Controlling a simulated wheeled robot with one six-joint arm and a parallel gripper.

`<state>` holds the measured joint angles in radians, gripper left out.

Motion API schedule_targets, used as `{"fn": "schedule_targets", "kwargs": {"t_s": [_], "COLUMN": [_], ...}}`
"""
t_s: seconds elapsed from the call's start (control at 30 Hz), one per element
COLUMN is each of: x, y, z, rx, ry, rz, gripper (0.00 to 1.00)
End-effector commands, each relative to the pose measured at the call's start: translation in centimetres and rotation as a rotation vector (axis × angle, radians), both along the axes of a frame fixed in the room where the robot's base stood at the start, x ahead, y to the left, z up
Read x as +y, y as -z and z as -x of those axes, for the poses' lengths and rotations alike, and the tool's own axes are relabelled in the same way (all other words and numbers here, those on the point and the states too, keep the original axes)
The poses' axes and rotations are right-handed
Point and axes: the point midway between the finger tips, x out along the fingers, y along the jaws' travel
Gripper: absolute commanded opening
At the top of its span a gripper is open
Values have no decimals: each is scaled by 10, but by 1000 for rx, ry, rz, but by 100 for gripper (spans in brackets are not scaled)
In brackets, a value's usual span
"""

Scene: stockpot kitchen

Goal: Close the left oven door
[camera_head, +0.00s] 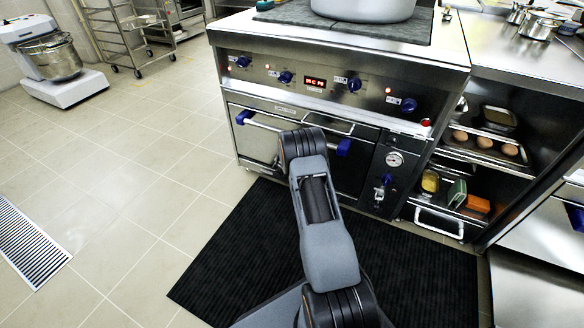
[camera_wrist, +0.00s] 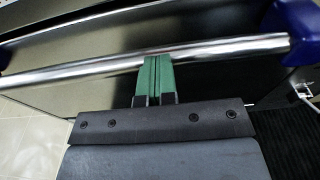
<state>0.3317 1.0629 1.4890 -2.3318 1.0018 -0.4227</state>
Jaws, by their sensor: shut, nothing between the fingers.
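The left oven door (camera_head: 257,143) is low on the front of the range, with a metal bar handle between blue end mounts. My arm covers its middle in the head view, so I cannot tell how far it stands from the frame. In the wrist view, the handle bar (camera_wrist: 83,66) runs across the picture, with a blue mount (camera_wrist: 291,32) at the right. My gripper (camera_wrist: 155,62) has its green fingertips together, with nothing between them. The tips overlap the bar near its middle; contact is unclear. The gripper is hidden in the head view.
The range (camera_head: 310,84) carries a large pot (camera_head: 363,10). Right of the door are a gauge (camera_head: 394,159) and open shelves with food (camera_head: 486,141). A black mat (camera_head: 222,262) lies in front.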

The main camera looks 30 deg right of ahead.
Motion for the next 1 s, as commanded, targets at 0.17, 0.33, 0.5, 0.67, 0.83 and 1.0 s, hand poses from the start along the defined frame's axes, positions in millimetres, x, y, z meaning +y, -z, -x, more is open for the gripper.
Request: {"fn": "schedule_targets", "kwargs": {"t_s": [0.17,0.33,0.5,0.67,0.83,1.0], "x": [28,61,82,99,109,112], "y": [-13,-18,-23,-25,-27,-29], "z": [9,29,49,61,68,70], "rx": [-4,2,2,2,1,0], "ry": [-6,-7,3,5,7,10], "rz": [2,0,0,-1,0,-1], "gripper": [0,0,0,0,0,0]}}
